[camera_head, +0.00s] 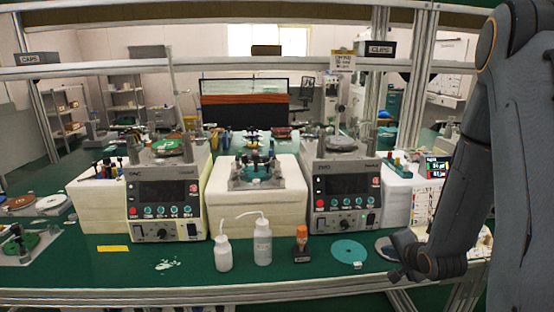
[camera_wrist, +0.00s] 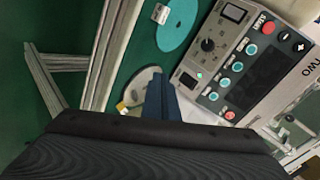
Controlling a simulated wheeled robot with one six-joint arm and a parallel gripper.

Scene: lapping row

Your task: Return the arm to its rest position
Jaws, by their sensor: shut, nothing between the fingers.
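My arm hangs folded at the right edge of the head view, in front of the bench's right end. My gripper (camera_head: 397,276) is low at the bench's front edge, partly hidden by my own wrist. In the wrist view its dark fingers (camera_wrist: 161,99) are together with nothing held. Beyond them are a pale round disc (camera_wrist: 140,88), a teal disc (camera_wrist: 176,24) and the front panel of a machine (camera_wrist: 232,62).
On the green bench (camera_head: 110,270) stand two lapping machines (camera_head: 165,200) (camera_head: 345,195), two white bottles (camera_head: 223,253) (camera_head: 262,242), an orange-topped stamp (camera_head: 301,243) and a teal disc (camera_head: 349,251). A metal rail (camera_head: 200,296) runs along the front. A metal post (camera_head: 415,80) rises near my arm.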

